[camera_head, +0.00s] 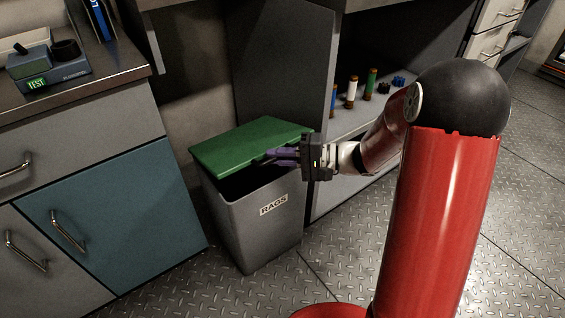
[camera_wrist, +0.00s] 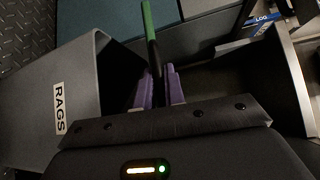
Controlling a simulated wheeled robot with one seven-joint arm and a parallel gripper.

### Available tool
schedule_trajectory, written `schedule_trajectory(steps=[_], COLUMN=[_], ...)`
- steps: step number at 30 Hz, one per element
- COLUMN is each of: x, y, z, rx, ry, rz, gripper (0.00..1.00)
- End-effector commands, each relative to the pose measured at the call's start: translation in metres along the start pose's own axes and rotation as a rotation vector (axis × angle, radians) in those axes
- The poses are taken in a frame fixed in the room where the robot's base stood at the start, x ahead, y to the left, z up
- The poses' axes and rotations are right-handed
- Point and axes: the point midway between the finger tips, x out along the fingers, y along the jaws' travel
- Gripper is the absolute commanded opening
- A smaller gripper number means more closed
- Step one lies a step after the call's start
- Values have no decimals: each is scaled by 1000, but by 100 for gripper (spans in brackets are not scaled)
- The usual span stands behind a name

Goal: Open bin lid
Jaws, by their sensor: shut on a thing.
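A grey bin (camera_head: 255,225) labelled RAGS stands on the floor beside the cabinets. Its green lid (camera_head: 245,145) is tilted up at the front, with a dark gap between it and the bin's rim. My gripper (camera_head: 275,154) is at the lid's front right edge, its purple fingers at that edge. In the wrist view the lid (camera_wrist: 149,30) shows nearly edge-on, and my gripper (camera_wrist: 158,85) is shut on it, a finger on each side. The bin (camera_wrist: 60,105) lies to the left in that view. The inside of the bin is mostly dark.
A shelf (camera_head: 350,122) with several small cylinders stands behind my arm. A counter (camera_head: 110,62) is at upper left. The metal floor (camera_head: 215,295) in front is clear.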

Motion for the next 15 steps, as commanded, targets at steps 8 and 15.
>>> schedule_trajectory(steps=[8,15], x=[18,42], y=[-80,-129], z=[-18,-42], rx=[31,32], ry=[-3,-2], rz=[35,34], gripper=[0,0])
